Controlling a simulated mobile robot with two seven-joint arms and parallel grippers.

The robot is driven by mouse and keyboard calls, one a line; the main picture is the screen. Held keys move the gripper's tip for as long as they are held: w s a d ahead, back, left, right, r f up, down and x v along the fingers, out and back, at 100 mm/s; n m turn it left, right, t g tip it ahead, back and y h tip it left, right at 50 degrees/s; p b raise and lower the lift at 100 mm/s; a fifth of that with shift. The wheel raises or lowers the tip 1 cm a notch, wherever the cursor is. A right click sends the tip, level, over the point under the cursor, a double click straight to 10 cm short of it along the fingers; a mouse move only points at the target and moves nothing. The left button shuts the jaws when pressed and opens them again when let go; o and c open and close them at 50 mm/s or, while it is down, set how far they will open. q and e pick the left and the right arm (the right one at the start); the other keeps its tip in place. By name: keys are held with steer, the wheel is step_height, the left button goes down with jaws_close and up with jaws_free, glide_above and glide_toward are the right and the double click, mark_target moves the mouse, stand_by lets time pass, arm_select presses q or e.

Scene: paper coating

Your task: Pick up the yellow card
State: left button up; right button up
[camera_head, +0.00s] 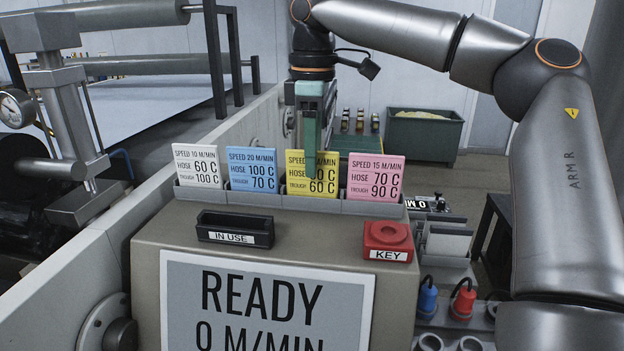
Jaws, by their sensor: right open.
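The yellow card (294,172) stands upright in the grey card rack (262,202) on top of the console, third from the left. My right gripper (312,172) reaches down from above with its teal fingers right at the yellow card. A finger covers part of the card's printed face, and the fingers are open. I cannot tell whether they touch the card. My left gripper is not in view.
A white card (194,168), a blue card (252,169) and a pink card (375,178) stand in the same rack. In front are a black IN USE holder (234,229) and a red KEY block (388,240). Rollers and machinery fill the left.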

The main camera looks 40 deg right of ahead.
mark_target(312, 180)
step_height(312, 180, down, 3)
steer(key=shift+w+f, duration=0.1)
steer(key=shift+c, duration=0.2)
jaws_close()
stand_by(0.5)
